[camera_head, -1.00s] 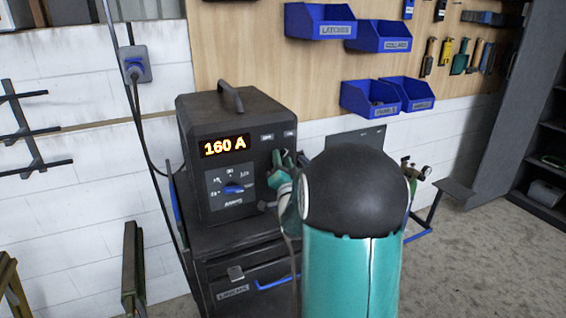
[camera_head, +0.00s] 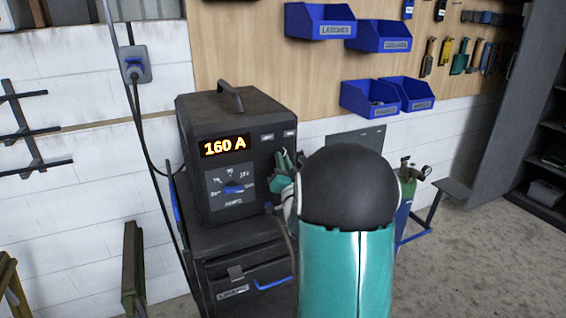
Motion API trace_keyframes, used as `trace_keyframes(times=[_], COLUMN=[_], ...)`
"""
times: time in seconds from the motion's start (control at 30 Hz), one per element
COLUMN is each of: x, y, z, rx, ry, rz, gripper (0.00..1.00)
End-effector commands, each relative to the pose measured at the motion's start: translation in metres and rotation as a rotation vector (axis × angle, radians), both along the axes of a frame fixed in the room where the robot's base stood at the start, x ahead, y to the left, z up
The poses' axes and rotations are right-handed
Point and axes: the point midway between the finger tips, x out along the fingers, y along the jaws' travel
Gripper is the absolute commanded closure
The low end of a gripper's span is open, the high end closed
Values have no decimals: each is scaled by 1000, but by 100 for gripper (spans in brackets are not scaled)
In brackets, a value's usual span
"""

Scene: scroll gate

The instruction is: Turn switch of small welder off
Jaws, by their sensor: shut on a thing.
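The small welder (camera_head: 255,108) is a dark grey box with a top handle, standing on a dark cabinet. Its lit display (camera_head: 225,146) reads 160 A. A blue dial knob (camera_head: 233,189) sits on a scaled panel below the display. My teal gripper (camera_head: 282,172) is at the right part of the welder's front face, below two small labels (camera_head: 278,135). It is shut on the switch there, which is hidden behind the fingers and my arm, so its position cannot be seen.
A dark cabinet with a drawer and blue handle (camera_head: 272,284) is under the welder. A cable runs from a wall socket (camera_head: 135,66) down the left side. Blue bins (camera_head: 320,21) hang on the board above. A green cylinder (camera_head: 408,187) stands right of my arm.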

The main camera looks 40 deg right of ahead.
Motion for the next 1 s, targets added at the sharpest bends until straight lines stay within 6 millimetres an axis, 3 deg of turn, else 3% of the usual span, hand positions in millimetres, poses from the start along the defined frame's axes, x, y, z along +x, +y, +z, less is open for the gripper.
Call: trace_keyframes(times=[1.0], x=[-2], y=[-6], z=[-1], rx=[-900], ry=[265], rz=[1], gripper=[100])
